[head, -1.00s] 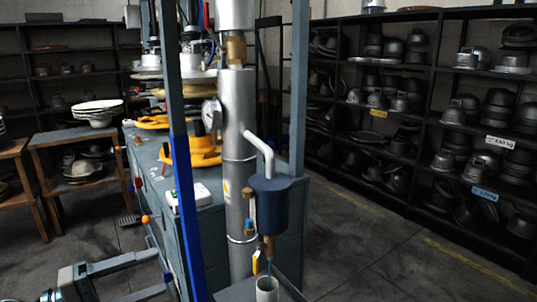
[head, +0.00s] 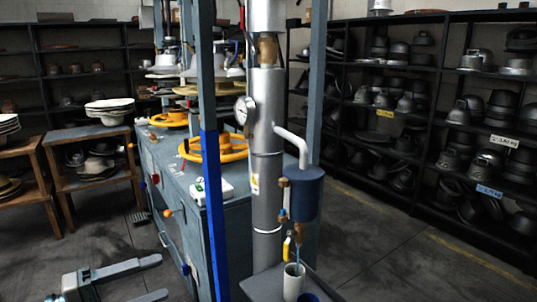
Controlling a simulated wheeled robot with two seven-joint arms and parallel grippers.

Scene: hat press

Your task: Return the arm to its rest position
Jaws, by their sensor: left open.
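My left gripper (head: 158,279) is at the bottom left of the head view, with its two fingers apart and pointing right. Nothing shows between the fingers. It is over the dark floor (head: 205,292), left of the grey press bench (head: 226,218), and appears apart from it. Most of the left arm is out of the picture. My right gripper is not in view.
A blue and grey post (head: 214,210) and a silver pipe column (head: 266,190) with a blue cylinder (head: 307,193) stand near the middle. Wooden stands (head: 95,180) are at left, black hat-mould shelves (head: 440,120) at right. Floor before the shelves is clear.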

